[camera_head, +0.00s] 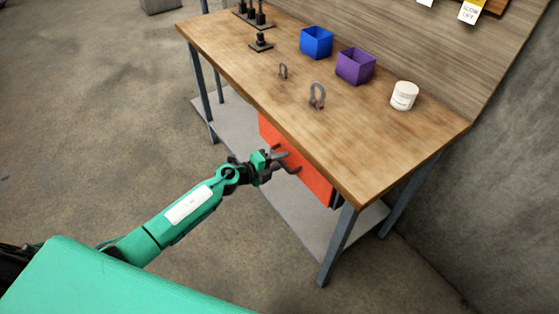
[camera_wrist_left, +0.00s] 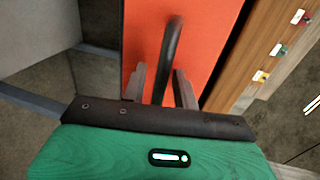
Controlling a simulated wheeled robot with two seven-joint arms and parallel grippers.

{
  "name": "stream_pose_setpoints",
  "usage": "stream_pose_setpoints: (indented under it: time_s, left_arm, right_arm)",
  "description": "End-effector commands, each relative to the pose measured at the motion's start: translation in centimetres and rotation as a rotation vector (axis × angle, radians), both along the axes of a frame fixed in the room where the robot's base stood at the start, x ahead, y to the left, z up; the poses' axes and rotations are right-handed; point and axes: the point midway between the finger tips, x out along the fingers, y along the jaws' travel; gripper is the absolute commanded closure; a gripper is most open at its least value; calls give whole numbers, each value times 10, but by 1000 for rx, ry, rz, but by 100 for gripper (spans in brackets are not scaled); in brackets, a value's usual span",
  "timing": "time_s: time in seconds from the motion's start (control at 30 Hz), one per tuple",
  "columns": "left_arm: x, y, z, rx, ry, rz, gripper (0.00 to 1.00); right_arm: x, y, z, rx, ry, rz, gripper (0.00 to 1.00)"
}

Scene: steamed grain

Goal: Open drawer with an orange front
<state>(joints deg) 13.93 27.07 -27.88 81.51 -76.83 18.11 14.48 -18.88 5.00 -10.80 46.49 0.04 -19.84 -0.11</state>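The drawer's orange front (camera_head: 315,181) sits under the front edge of the wooden workbench and looks shut. It fills the middle of the left wrist view (camera_wrist_left: 195,35). A dark bar handle (camera_wrist_left: 171,45) stands out from it. My left gripper (camera_head: 285,161) is at the orange front, with its fingers pointing at it. In the left wrist view, its two fingers (camera_wrist_left: 162,88) are apart, with the handle between them. I see gaps on both sides of the handle, so the gripper looks open around it. My right gripper is not in view.
The workbench top (camera_head: 235,52) overhangs the drawer. On it stand a blue bin (camera_head: 316,43), a purple bin (camera_head: 355,67), a white jar (camera_head: 404,96), and two shackles (camera_head: 317,97). A bench leg (camera_head: 338,245) stands right of the drawer. The floor in front is clear.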

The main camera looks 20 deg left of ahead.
Motion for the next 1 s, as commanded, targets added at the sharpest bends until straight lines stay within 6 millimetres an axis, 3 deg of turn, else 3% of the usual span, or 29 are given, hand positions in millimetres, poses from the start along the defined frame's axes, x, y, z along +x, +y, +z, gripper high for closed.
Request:
stream_pose_setpoints:
  time_s: [0.2, 0.33, 0.37, 0.73, 0.87, 1.0]
  left_arm:
    - [0, 0, 0, 0, 0, 0, 72]
    - [0, 0, 0, -1, -1, 0, 98]
    - [0, 0, 0, -1, -1, 0, 100]
    - [-8, 6, 0, 0, 0, 0, 100]
    - [-25, 20, -1, 2, 2, 0, 100]
    - [-56, 43, -2, 3, 5, -1, 100]
  right_arm:
    - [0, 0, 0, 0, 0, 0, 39]
    - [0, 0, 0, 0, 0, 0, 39]
    - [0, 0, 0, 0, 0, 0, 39]
    - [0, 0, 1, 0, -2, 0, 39]
    - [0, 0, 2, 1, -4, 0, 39]
    - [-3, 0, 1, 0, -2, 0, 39]
